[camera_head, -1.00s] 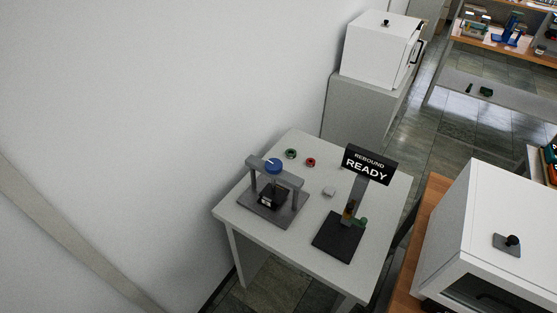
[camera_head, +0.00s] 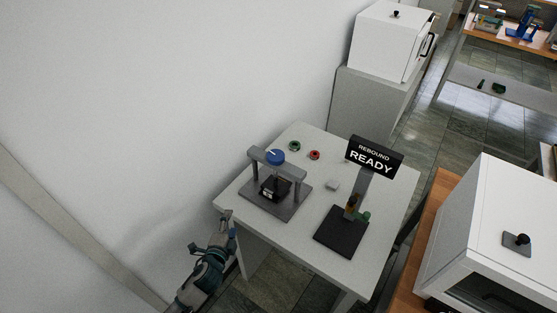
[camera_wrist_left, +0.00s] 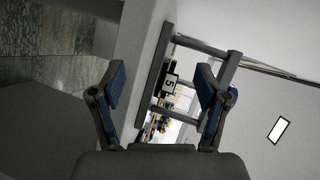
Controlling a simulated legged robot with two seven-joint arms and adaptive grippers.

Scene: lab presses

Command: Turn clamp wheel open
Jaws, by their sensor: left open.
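The clamp wheel (camera_head: 275,157) is a blue disc with a white mark, on top of a grey press frame (camera_head: 299,178) on the white table. A dark block (camera_head: 273,187) sits under the wheel inside the frame. My left gripper (camera_head: 228,222) is at the table's left edge, below and left of the press, apart from it. In the left wrist view my left gripper (camera_wrist_left: 162,88) is open, with its two fingers spread and nothing between the pads. The press frame (camera_wrist_left: 158,80) shows beyond the fingers there. The wheel cannot be made out in that view. My right gripper is not in view.
A black "REBOUND READY" sign (camera_head: 374,157) and a dark-based device (camera_head: 341,236) stand on the right of the table (camera_head: 310,224). Green (camera_head: 294,146) and red (camera_head: 314,155) buttons lie behind the press. A wall is at the left. A white cabinet (camera_head: 490,230) stands at the right.

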